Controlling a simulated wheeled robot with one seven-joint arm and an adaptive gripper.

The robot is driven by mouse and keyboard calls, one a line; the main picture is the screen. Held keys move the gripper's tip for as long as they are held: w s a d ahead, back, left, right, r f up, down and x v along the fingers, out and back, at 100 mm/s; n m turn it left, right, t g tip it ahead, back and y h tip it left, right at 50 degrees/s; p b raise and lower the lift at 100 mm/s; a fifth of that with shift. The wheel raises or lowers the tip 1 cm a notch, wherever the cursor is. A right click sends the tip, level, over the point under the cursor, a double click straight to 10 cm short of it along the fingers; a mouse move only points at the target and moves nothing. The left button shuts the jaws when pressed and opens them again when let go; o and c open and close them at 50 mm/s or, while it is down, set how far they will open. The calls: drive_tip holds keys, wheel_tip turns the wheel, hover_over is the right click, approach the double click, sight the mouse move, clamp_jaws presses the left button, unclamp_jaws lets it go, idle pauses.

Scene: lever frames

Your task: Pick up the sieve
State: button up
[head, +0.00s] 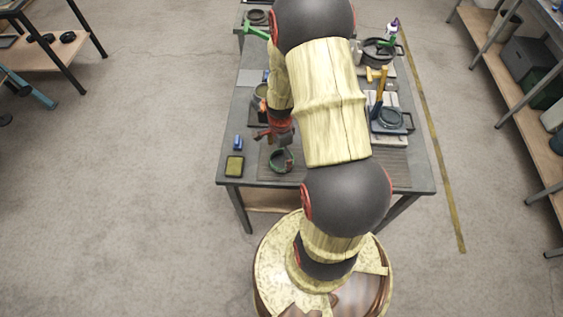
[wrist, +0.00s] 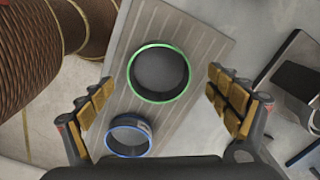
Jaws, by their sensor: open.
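Two round dark sieve-like rings lie on a ribbed grey mat (wrist: 196,40) in the wrist view. One has a green rim (wrist: 160,98) and sits between my fingers' lines, near the middle. The other, smaller in the picture, has a blue rim (wrist: 130,153) and is lower left. I cannot tell which one is the task's sieve. The green-rimmed ring (head: 281,169) also shows in the head view near the table's front edge. My gripper (wrist: 160,80) is open and empty, with its fingers either side of the green-rimmed ring. In the head view my gripper (head: 279,136) is just behind that ring.
A blue item (head: 238,142) and a yellow-topped dark block (head: 234,166) lie at the table's left. My arm hides the table's middle.

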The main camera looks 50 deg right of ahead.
sight(282, 162)
wheel_tip(282, 162, down, 4)
drive_tip(key=shift+s+d+f, duration=0.1)
drive_tip(key=shift+c, duration=1.2)
drive_tip(key=c, duration=1.1)
drive_tip(key=shift+c, duration=0.2)
